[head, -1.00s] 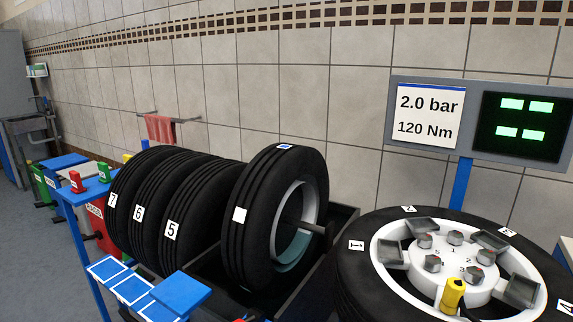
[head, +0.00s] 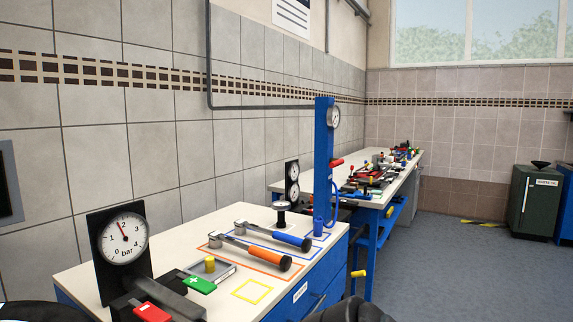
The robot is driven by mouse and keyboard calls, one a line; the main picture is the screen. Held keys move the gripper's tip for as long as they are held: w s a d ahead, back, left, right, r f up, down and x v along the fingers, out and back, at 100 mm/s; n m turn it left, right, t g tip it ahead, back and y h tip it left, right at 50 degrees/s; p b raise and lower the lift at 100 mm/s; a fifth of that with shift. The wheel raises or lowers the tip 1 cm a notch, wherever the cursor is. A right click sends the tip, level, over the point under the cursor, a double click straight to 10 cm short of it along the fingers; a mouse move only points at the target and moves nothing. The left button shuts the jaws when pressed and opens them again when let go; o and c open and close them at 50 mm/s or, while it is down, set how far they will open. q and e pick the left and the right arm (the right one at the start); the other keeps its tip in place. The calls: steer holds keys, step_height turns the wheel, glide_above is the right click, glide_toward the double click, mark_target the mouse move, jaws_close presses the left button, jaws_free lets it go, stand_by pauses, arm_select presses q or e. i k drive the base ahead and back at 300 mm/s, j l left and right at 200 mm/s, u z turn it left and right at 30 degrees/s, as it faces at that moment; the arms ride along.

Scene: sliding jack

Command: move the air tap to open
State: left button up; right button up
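A blue upright post (head: 324,165) with a round gauge (head: 335,118) on top stands at the far end of the near bench. A red lever (head: 337,162) sticks out from its side, and a blue hose hangs below. I cannot tell for certain whether this lever is the air tap. A large bar gauge (head: 124,238) stands at the bench's near left, its red needle near 2. A red block (head: 152,312) and a green block marked plus (head: 202,285) lie by it. Neither of my grippers can be made out; a dark, unclear shape shows at the bottom edge.
A second bench (head: 400,176) with small items stands behind. A dark green cabinet (head: 535,203) stands far right.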

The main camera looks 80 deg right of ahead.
mark_target(333, 163)
steer(key=z, duration=2.95)
steer(key=i+l+u, duration=0.25)
steer(key=i+l, duration=0.2)
